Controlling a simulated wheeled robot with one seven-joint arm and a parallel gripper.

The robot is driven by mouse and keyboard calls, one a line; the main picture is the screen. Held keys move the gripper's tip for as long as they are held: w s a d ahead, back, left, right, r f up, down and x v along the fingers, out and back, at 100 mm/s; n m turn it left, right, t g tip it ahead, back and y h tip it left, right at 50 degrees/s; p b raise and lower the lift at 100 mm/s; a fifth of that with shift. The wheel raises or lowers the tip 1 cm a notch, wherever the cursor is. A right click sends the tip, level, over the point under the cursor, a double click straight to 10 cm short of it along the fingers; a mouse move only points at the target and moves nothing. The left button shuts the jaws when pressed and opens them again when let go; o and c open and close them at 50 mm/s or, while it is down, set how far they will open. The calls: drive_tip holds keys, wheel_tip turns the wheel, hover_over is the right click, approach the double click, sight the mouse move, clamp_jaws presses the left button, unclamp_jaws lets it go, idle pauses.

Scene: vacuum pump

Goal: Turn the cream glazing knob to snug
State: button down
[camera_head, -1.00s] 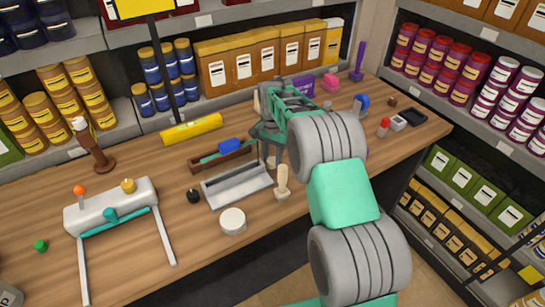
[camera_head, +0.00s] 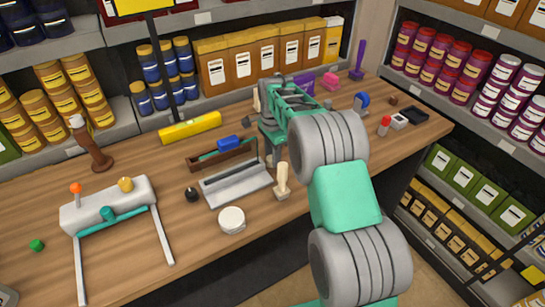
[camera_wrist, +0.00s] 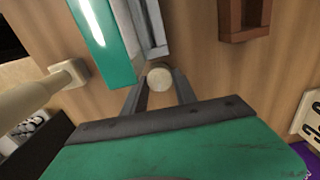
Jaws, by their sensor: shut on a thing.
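The cream knob (camera_wrist: 159,78) shows in the wrist view as a small pale round top between my fingertips. My gripper (camera_wrist: 159,84) is shut on it, with one dark finger on each side. A teal panel and a grey metal channel (camera_wrist: 153,28) lie just beyond it. In the head view my gripper (camera_head: 269,157) points down at the bench beside the right end of a grey metal tray (camera_head: 238,187). The knob is hidden there behind the gripper and arm. I cannot tell how tight it is.
A cream-handled tool (camera_head: 283,180) stands close to my gripper, its square base near the fingers. A brown wooden tray (camera_head: 207,162) is behind the grey tray. A round white tub (camera_head: 232,220) stands in front.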

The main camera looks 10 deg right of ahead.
drive_tip(key=m, duration=0.4)
drive_tip(key=shift+s+m+b, duration=0.1)
drive_tip(key=shift+m+b, duration=0.2)
drive_tip(key=shift+b, duration=0.05)
drive_tip(key=m, duration=0.4)
drive_tip(key=shift+m, duration=0.3)
drive_tip(key=c, duration=1)
unclamp_jaws()
